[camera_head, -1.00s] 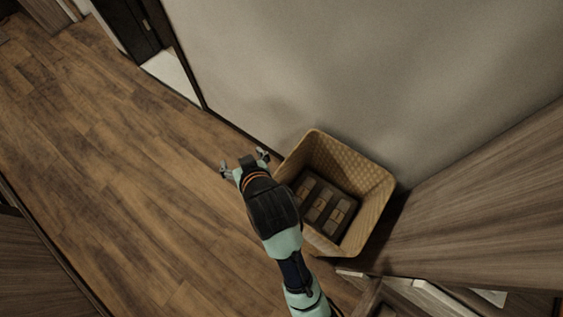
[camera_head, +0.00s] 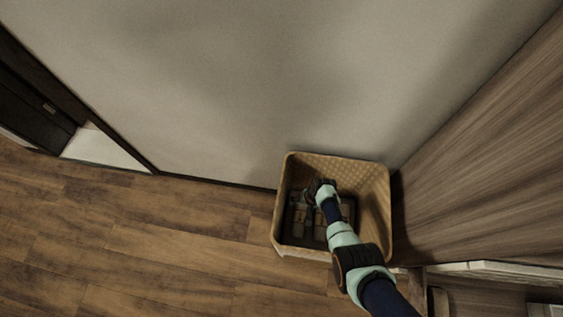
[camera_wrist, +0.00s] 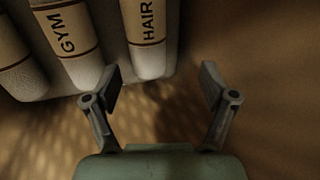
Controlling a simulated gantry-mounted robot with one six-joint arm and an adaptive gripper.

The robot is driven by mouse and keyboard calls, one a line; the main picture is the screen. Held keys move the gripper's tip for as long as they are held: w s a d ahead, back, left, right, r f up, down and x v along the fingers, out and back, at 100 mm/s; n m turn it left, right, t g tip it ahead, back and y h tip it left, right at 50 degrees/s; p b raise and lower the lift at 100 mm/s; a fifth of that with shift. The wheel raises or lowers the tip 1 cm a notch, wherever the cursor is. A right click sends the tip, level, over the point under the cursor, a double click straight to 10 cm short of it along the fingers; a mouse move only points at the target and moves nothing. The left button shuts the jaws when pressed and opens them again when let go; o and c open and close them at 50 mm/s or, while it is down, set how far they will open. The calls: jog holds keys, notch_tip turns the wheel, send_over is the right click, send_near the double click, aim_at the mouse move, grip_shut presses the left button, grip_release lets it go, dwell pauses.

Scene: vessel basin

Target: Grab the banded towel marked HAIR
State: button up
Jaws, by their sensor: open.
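The HAIR towel (camera_wrist: 147,40) is a pale grey roll with a cream band and dark printed letters, at the top middle of the wrist view. It lies beside the GYM towel (camera_wrist: 72,40), at the right end of the visible row. My gripper (camera_wrist: 160,80) is open and empty, with its fingers spread below and either side of the HAIR towel's near end. Nothing lies between the fingertips. In the head view my gripper (camera_head: 306,198) is inside the woven basket (camera_head: 376,190), over the rolls. The arm hides part of them, and their labels are too small to read there.
Another banded roll (camera_wrist: 14,55) lies left of the GYM towel, its label out of view. The basket's walls surround my gripper. A plain wall (camera_head: 220,90) stands behind the basket and a wooden panel (camera_head: 480,150) to its right. Open wood floor (camera_head: 150,230) lies left.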

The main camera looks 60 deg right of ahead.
aim_at(302, 210)
jog(key=shift+s+f+b, duration=0.35)
jog(key=shift+f+b, duration=0.05)
jog(key=shift+f, duration=0.2)
jog(key=shift+s+f+b, duration=0.35)
jog(key=shift+f+b, duration=0.05)
jog(key=shift+f, duration=0.2)
jog(key=shift+w+a+f, duration=0.1)
jog(key=shift+w+f, duration=0.1)
jog(key=shift+f, duration=0.1)
jog(key=b+x, duration=0.4)
jog(key=x, duration=0.1)
jog(key=shift+s+a+b, duration=0.1)
jog(key=shift+s+b, duration=0.1)
jog(key=shift+b, duration=0.2)
jog(key=c, duration=1.3)
jog(key=shift+o, duration=0.2)
jog(key=shift+r, duration=0.15)
jog(key=w+p+v, duration=0.2)
jog(key=p+v, duration=0.5)
jog(key=v, duration=0.2)
jog(key=w+a+r+p+v, duration=0.1)
jog(key=w+p+v, duration=0.1)
jog(key=p+v, duration=0.5)
jog(key=v, duration=0.3)
